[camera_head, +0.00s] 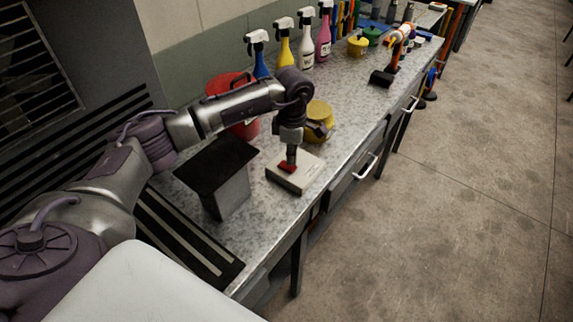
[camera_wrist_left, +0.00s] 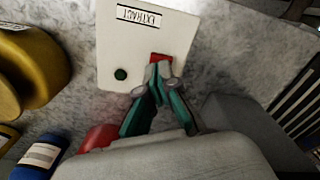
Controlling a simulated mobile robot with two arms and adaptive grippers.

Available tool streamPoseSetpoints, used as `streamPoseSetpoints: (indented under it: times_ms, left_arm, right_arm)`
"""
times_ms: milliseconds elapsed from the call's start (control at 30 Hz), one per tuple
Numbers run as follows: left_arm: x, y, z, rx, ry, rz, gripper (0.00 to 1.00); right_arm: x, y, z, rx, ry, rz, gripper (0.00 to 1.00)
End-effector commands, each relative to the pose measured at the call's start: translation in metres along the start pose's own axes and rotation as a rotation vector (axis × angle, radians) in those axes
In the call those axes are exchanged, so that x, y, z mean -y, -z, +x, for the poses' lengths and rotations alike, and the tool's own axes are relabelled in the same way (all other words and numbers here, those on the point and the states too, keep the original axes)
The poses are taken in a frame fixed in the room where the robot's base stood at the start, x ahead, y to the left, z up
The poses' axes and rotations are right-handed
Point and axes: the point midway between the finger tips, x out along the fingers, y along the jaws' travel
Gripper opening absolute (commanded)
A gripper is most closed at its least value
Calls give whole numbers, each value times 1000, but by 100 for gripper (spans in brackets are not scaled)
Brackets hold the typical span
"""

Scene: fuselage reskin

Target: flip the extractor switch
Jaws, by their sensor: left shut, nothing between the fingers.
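The extractor switch box (camera_head: 303,178) is a flat cream box on the metal bench, with a red switch (camera_head: 287,167) on its top. In the left wrist view the box (camera_wrist_left: 143,50) bears a label reading EXTRACT, a round green button or lamp (camera_wrist_left: 121,74) and the red switch (camera_wrist_left: 159,57). My left gripper (camera_head: 291,160) points down over the box. In the left wrist view its closed fingertips (camera_wrist_left: 160,72) are at the red switch and hide part of it. They look touching or very close; I cannot tell which. My right gripper is not in view.
A dark-topped grey block (camera_head: 229,193) stands left of the box. A yellow pot (camera_head: 319,117) and a red bucket (camera_head: 246,127) stand behind it. Several spray bottles (camera_head: 284,47) line the wall. A black-headed tool (camera_head: 382,77) lies farther along. Bench space right of the box is clear.

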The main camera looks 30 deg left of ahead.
Motion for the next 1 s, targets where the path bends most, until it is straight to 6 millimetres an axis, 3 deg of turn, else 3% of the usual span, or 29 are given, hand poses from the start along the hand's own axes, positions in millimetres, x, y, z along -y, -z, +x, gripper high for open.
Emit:
streamPoseSetpoints:
  times_ms: [1000]
  left_arm:
    - [0,0,8,0,0,0,0]
  right_arm:
    - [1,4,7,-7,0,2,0]
